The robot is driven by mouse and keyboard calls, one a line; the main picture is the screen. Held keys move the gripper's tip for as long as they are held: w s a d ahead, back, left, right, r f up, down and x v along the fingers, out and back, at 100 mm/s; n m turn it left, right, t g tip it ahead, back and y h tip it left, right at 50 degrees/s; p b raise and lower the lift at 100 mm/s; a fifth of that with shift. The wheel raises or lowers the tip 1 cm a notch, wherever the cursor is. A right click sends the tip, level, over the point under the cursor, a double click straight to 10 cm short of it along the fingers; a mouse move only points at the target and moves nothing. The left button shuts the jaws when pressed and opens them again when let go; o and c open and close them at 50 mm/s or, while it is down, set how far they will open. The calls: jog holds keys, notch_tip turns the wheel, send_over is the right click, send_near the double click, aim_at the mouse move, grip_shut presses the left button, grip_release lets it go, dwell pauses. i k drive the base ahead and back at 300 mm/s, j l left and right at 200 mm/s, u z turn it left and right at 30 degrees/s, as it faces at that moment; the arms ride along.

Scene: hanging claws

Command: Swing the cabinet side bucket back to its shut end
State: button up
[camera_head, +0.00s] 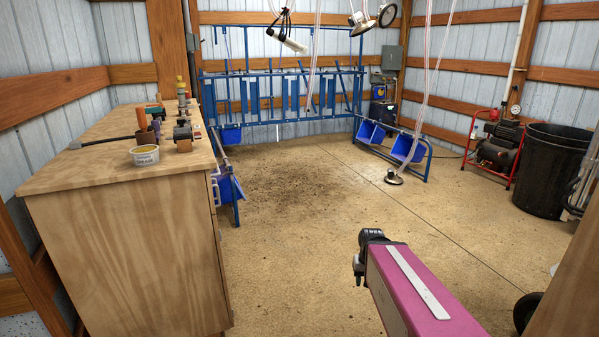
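A blue bucket (228,187) hangs low beside the right side of the wooden cabinet (130,255), near a blue post and a light rail. It looks tilted, and the cabinet edge hides part of it; I cannot tell how far it is swung. My gripper (361,268) is the black end of my magenta arm, low in the right middle of the view. It is over open floor, well apart from the bucket. Its fingers are too small and dark to tell whether they are open or shut.
Claws hang on hoses, one (394,177) near the floor. A black bin (553,165) stands right. The middle floor is clear.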

aim_at(223, 181)
jog(key=i+u, duration=0.15)
jog(key=i, duration=0.4)
jog(key=i+l+u, duration=0.15)
jog(key=i, duration=0.4)
jog(key=i+l+u, duration=0.15)
jog(key=i, duration=0.35)
jog(key=i+l+u, duration=0.9)
jog(key=i+l, duration=0.3)
jog(key=i, duration=0.2)
jog(key=i+l+u, duration=0.1)
jog(key=i+l, duration=0.25)
jog(key=i, duration=0.15)
